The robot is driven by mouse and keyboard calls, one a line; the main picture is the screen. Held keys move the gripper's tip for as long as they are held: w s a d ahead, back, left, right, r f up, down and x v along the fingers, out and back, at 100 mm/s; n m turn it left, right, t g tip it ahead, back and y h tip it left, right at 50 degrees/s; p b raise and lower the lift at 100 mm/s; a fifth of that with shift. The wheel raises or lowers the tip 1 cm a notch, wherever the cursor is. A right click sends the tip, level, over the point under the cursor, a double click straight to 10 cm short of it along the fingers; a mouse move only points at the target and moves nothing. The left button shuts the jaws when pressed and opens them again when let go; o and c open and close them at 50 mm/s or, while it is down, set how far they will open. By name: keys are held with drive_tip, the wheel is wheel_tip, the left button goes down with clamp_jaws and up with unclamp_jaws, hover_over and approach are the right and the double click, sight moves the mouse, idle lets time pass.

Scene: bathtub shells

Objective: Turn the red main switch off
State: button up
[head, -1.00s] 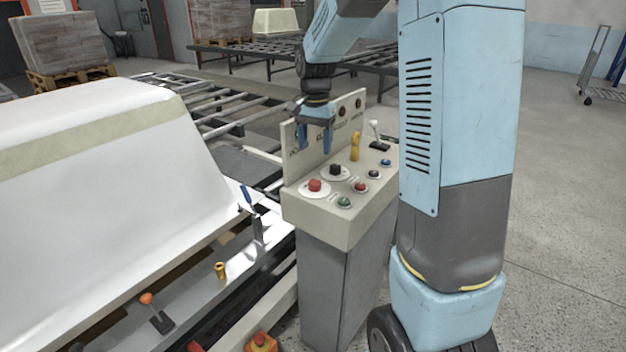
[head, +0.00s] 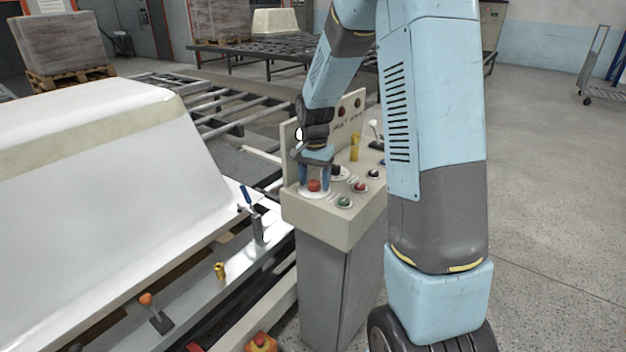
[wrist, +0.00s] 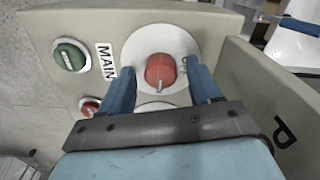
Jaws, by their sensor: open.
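The red main switch (head: 314,185) is a round red knob on a white disc, on the sloped top of the control console (head: 325,228). In the wrist view the red knob (wrist: 160,71) has a pale pointer line at its lower edge, and the label MAIN stands beside its disc. My gripper (head: 315,182) is open just above the console, with one blue finger on each side of the knob. In the wrist view the fingers (wrist: 163,80) straddle the knob with a visible gap on both sides. I cannot tell how far down the fingers reach.
A green button (head: 343,202), a small red button (head: 359,187) and a black knob (head: 336,171) sit close by. A yellow lever (head: 354,147) stands behind them. The console's upright back panel (head: 292,150) is close to the gripper. A white tub shell (head: 110,190) lies left.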

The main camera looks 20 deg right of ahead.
drive_tip(key=shift+c, duration=0.4)
drive_tip(key=c, duration=0.9)
drive_tip(key=shift+a, duration=0.15)
drive_tip(key=shift+c, duration=0.3)
